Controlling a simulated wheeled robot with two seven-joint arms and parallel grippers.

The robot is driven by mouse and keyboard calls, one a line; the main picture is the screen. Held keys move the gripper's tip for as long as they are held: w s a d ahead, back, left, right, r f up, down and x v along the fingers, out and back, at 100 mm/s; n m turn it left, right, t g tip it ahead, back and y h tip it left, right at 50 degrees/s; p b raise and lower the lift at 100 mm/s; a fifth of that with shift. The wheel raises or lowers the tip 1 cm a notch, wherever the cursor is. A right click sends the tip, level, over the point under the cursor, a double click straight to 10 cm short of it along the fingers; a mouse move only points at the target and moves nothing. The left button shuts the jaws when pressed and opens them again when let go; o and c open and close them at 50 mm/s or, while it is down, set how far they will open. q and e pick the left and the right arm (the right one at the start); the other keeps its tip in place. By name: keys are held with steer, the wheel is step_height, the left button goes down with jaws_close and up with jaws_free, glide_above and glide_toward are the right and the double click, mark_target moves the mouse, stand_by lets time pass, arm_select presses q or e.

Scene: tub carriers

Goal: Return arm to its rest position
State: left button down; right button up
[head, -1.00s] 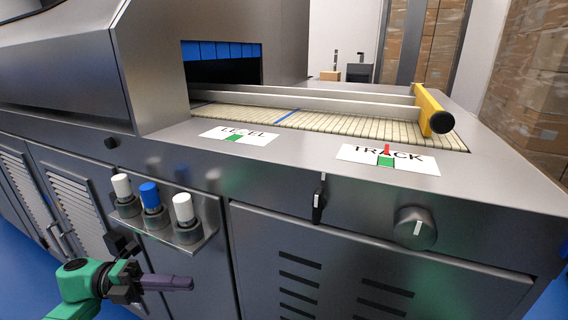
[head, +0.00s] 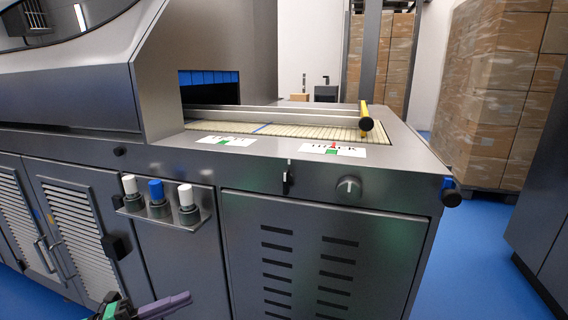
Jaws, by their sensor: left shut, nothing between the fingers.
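My left gripper (head: 165,306) shows at the bottom edge of the head view, left of centre. Its dark purple fingers are together and empty, and a bit of the green arm (head: 112,308) shows beside it. The gripper is in front of the grey machine's lower doors, below the shelf with the capped bottles, apart from them. The rest of the left arm is cut off by the frame. My right gripper is not in view.
The grey machine (head: 330,205) fills the middle, with a conveyor (head: 300,129), a yellow bar (head: 366,119), a knob (head: 348,188) and a small shelf (head: 165,218) of bottles. Wrapped boxes (head: 500,90) stand on a pallet at right. Blue floor (head: 480,265) is open at right.

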arm_select(q)
steer(key=w+f+n+t+y, duration=0.5)
steer(key=n+t+y, duration=0.3)
steer(key=n, duration=0.4)
steer(key=s+f+n+g+y, duration=0.8)
steer(key=s+f+n, duration=0.35)
steer(key=f, duration=0.35)
steer(key=s+d+f+n+g+p, duration=0.2)
steer(key=s+f+n+g+p, duration=0.3)
steer(key=s+p, duration=0.75)
steer(key=s+a+f+m+g+p, duration=0.1)
steer(key=s+a+p, duration=0.2)
steer(key=s+p, duration=0.5)
steer(key=s+a+g+y+p, duration=0.1)
steer(key=s+a+p, duration=0.2)
steer(key=s+p, duration=0.4)
steer(key=shift+s+a+f+m+p, duration=0.15)
steer(key=shift+s+f+m+p, duration=0.25)
steer(key=shift+p, duration=0.8)
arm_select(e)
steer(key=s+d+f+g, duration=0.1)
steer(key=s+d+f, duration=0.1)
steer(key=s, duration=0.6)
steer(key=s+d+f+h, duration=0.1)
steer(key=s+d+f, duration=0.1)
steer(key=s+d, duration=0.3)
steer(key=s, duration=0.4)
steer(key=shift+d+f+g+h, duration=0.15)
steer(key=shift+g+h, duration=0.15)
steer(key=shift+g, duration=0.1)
